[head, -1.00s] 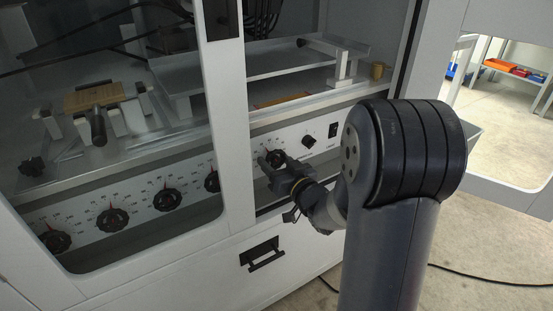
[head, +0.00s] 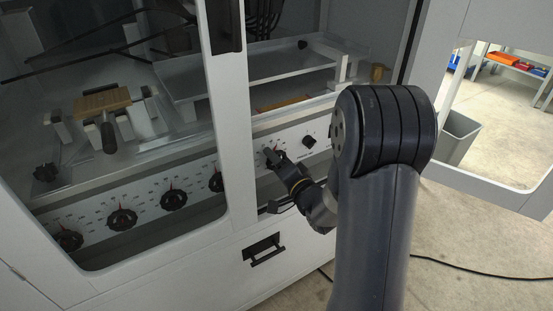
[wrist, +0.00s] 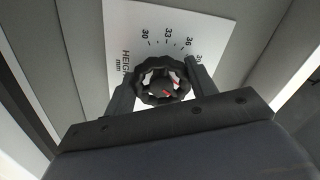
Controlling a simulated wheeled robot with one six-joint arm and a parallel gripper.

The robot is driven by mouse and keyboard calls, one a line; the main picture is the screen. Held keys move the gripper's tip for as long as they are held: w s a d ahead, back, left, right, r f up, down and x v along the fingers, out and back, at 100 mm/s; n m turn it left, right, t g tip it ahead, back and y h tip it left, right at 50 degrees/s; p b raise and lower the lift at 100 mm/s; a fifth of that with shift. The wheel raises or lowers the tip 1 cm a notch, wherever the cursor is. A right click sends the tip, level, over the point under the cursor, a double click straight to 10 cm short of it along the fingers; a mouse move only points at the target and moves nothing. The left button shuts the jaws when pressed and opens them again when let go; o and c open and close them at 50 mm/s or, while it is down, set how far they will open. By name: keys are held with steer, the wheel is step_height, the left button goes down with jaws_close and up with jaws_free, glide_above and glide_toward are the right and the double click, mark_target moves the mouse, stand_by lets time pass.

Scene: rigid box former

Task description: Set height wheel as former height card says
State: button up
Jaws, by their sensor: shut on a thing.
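The height wheel (wrist: 162,84) is a black, scalloped knob in front of a white plate marked HEIGHT mm. The scale (wrist: 168,38) reads 30, 33, 36 and a partly hidden number at the right. Red marks show inside the wheel, but I cannot tell the exact setting. My gripper (wrist: 163,88) is shut on the wheel, one finger on each side of its rim. In the head view my gripper (head: 275,158) is at the right part of the dial panel and covers most of this wheel. I cannot make out a height card in any view.
Several similar dials, such as this one (head: 173,200), sit behind the window to the left. A small black knob (head: 309,141) is right of my gripper. A cabinet upright (head: 233,150) stands close on the left. A drawer handle (head: 263,249) is below.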

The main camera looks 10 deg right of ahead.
steer(key=m+p, duration=0.2)
steer(key=m, duration=0.3)
steer(key=shift+r+m, duration=0.1)
steer(key=shift+m, duration=0.2)
stand_by(0.4)
steer(key=o, duration=1)
steer(key=shift+c, duration=0.2)
steer(key=v, duration=1.1)
steer(key=shift+p, duration=0.45)
steer(key=shift+w+a, duration=0.1)
steer(key=shift+w, duration=0.05)
steer(key=b+x, duration=0.1)
steer(key=x, duration=1)
